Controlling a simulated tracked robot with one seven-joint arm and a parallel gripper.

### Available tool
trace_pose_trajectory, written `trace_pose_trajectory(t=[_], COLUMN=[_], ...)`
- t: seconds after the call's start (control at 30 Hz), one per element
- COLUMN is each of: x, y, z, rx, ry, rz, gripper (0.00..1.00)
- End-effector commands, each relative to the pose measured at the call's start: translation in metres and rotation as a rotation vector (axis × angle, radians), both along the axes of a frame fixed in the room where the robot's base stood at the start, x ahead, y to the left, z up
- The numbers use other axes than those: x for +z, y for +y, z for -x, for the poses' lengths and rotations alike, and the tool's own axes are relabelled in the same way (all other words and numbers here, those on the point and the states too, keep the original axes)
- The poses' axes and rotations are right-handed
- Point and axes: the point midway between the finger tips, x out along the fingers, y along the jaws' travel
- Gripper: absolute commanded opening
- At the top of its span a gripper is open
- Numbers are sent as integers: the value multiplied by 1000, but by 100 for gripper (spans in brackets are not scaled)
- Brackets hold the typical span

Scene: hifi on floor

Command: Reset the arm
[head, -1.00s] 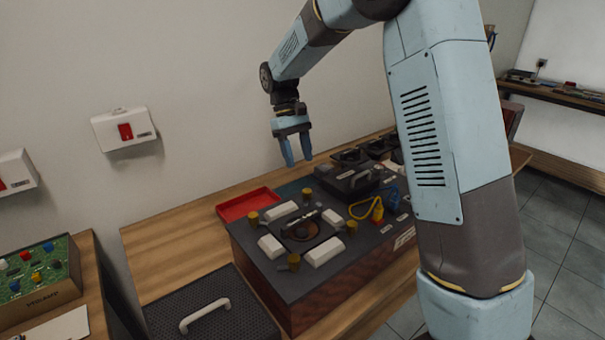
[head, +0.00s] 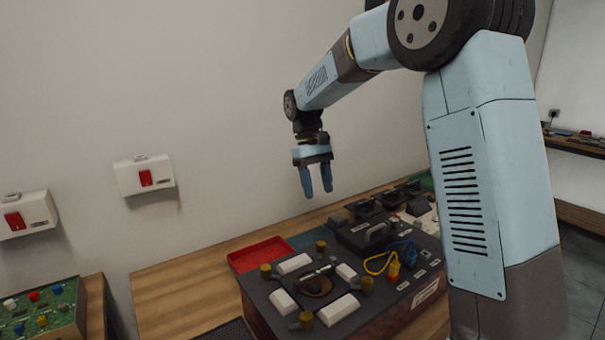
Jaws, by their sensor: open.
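My gripper (head: 317,184) hangs from my blue-grey arm in the middle of the head view. Its two blue fingers point down and are apart, with nothing between them. It is in the air above the back part of a dark equipment box (head: 262,299) on the wooden bench, clear of everything below. My arm bends down from the upper right, and its large upright link hides part of the right side of the bench.
A red tray (head: 257,256) lies behind the box. Yellow and blue cables (head: 380,262) sit on the box top. Black cases (head: 363,235) stand farther back. A green panel (head: 40,308) is at lower left. Red-switch wall boxes (head: 145,178) hang on the wall.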

Motion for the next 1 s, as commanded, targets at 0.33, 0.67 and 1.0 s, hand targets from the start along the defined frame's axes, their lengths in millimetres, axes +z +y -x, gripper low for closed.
trace_pose_trajectory(t=[0.33, 0.67, 1.0], x=[53, 81, 89], y=[-62, -110, -150], z=[58, 121, 191], rx=[-116, -226, -337], ry=[-180, -348, -526], rz=[-59, -113, -163], gripper=[53, 53, 53])
